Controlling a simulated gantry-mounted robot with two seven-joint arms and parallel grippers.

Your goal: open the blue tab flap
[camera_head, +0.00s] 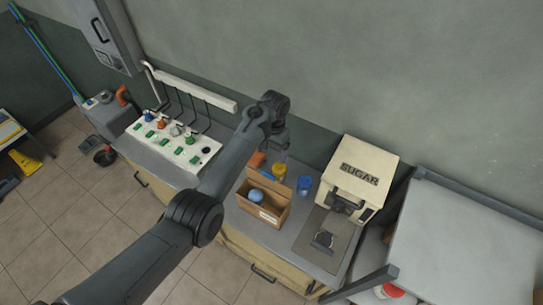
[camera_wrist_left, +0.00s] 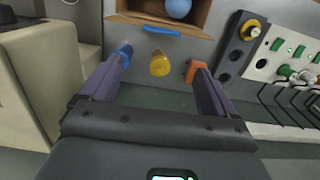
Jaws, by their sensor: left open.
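The blue tab (camera_wrist_left: 160,31) is a curved blue strip at the near edge of the open brown box (camera_wrist_left: 207,18) in the left wrist view. My left gripper (camera_head: 275,147) is open above the counter, just behind the box. In the wrist view its fingers (camera_wrist_left: 160,68) are spread, with the tab ahead of them and apart from them. A yellow cup (camera_wrist_left: 160,64) shows between the fingers. My right gripper is not in view.
A blue cup (camera_head: 304,185) and an orange item (camera_head: 257,159) stand beside the yellow cup, each partly covered by a finger in the wrist view. A cream SUGAR machine (camera_head: 366,160) stands right. A white switch panel (camera_head: 172,140) lies left. The wall is close behind.

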